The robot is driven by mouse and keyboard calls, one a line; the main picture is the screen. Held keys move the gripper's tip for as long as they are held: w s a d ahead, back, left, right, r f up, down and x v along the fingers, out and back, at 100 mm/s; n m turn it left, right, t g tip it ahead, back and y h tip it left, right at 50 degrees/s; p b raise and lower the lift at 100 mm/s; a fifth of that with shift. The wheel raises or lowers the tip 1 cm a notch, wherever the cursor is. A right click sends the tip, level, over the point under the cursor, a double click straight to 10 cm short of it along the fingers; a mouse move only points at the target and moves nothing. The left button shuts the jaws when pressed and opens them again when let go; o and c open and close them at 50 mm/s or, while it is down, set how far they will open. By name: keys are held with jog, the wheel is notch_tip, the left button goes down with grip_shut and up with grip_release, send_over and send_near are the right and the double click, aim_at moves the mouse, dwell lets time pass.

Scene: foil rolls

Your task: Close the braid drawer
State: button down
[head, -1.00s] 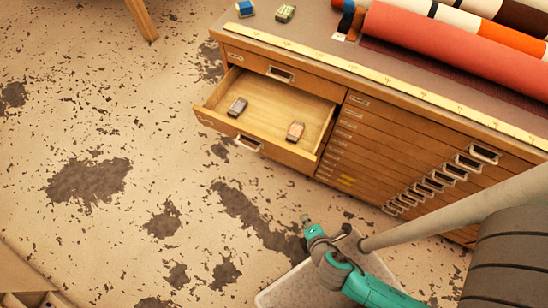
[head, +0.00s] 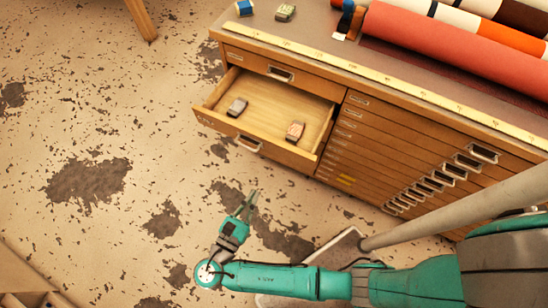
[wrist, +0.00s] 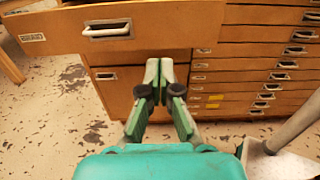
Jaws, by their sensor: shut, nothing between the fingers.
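The open drawer (head: 222,125) juts out of the left side of a wooden cabinet. It holds two small blocks, a grey one (head: 237,107) and a reddish-brown one (head: 295,131). Its front carries a metal handle (head: 248,142), and in the wrist view the drawer front (wrist: 160,28) and handle (wrist: 107,29) fill the top. In the wrist view my gripper (wrist: 160,68) points toward the cabinet, right of the handle.
The cabinet (head: 400,150) has several shallow closed drawers on the right. A yellow ruler (head: 380,80), fabric rolls (head: 460,50) and small blocks (head: 285,12) lie on top. The stained floor (head: 100,220) in front is clear. A wooden leg (head: 141,18) stands at upper left.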

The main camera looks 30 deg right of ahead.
send_near(288, 135)
jog(key=shift+s+a+r, duration=0.1)
jog(key=shift+r, duration=0.55)
dwell(0.3)
jog(key=x, duration=2.1)
jog(key=shift+d, duration=0.3)
jog(key=shift+w+d, duration=0.4)
jog(key=shift+r, duration=0.1)
jog(key=v, duration=1.1)
jog(key=shift+s+a, duration=0.35)
jog(key=shift+a, duration=0.25)
